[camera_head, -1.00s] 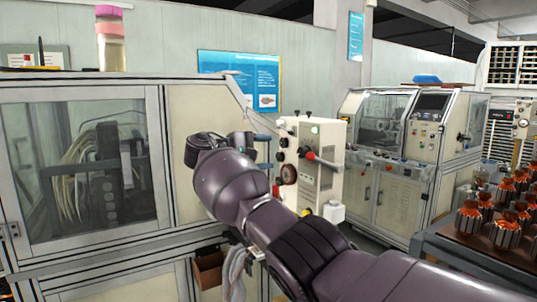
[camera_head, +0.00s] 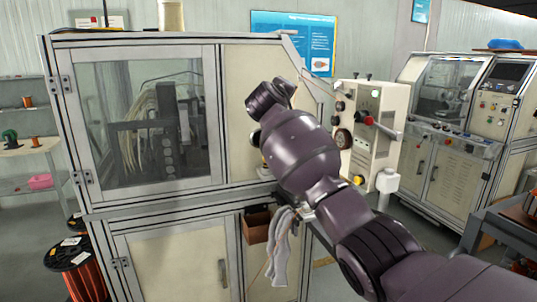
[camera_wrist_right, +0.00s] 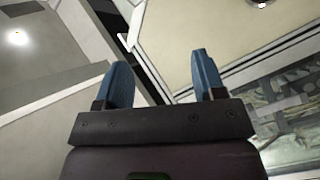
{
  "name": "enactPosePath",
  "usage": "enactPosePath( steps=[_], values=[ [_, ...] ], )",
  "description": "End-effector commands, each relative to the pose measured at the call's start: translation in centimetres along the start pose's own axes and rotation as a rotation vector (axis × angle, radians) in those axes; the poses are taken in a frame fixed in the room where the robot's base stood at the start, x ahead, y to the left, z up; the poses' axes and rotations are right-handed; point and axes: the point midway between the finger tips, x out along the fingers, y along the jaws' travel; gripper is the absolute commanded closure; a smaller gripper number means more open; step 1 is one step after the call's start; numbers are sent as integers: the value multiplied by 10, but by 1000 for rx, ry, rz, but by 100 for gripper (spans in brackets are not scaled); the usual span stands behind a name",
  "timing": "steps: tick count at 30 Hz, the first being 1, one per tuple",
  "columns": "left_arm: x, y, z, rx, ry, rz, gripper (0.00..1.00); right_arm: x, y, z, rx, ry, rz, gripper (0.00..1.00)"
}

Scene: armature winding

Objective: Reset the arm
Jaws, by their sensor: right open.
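My right arm reaches in from the lower right in the head view, raised in front of the winding machine cabinet (camera_head: 255,110). Its gripper is hidden in that view behind the arm's end. In the right wrist view my right gripper (camera_wrist_right: 160,85) shows two blue fingers, apart, with nothing between them. Pale panels and a glass pane lie beyond the fingers. My left gripper is in neither view.
A control box (camera_head: 372,125) with knobs and a red-tipped lever stands just right of my arm. A second machine (camera_head: 445,165) stands farther right. Grey cloths (camera_head: 282,240) hang below my arm. A copper wire spool (camera_head: 80,270) stands at lower left.

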Motion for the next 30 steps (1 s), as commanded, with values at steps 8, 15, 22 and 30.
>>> enactPosePath(
  steps=[8,15,22,30],
  values=[
    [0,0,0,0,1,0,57,-8,-64,58,288,229,-124,37],
    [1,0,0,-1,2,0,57,-30,-115,128,499,331,-208,37],
    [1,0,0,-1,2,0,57,-64,-158,204,666,362,-267,37],
    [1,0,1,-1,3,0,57,-117,-202,298,812,332,-314,37]
  ],
)
